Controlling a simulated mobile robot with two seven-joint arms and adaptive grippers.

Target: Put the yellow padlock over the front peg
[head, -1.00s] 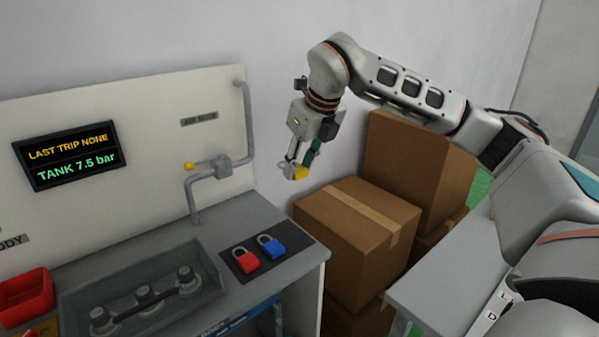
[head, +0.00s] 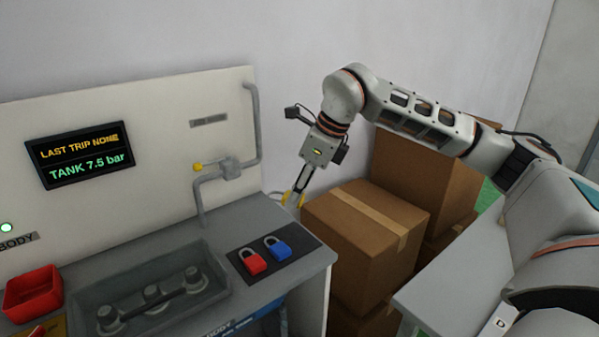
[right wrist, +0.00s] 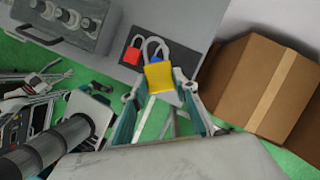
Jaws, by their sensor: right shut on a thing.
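The yellow padlock (head: 291,200) is in my right gripper (head: 293,196), held in the air off the right end of the grey bench and left of the cardboard boxes. In the right wrist view the fingers (right wrist: 160,90) are shut on the yellow padlock body (right wrist: 160,77), with its grey shackle standing out beyond them. My left gripper is not in view. A grey tray (head: 215,262) on the bench holds a fixture with several round knobs (head: 152,295). I cannot tell which part is the front peg.
A red padlock (head: 253,263) and a blue padlock (head: 278,250) lie on a dark mat (head: 300,238) at the bench's right end. A grey pipe with a yellow knob (head: 197,167) rises behind. Cardboard boxes (head: 360,240) stand right; a red bin (head: 32,291) is left.

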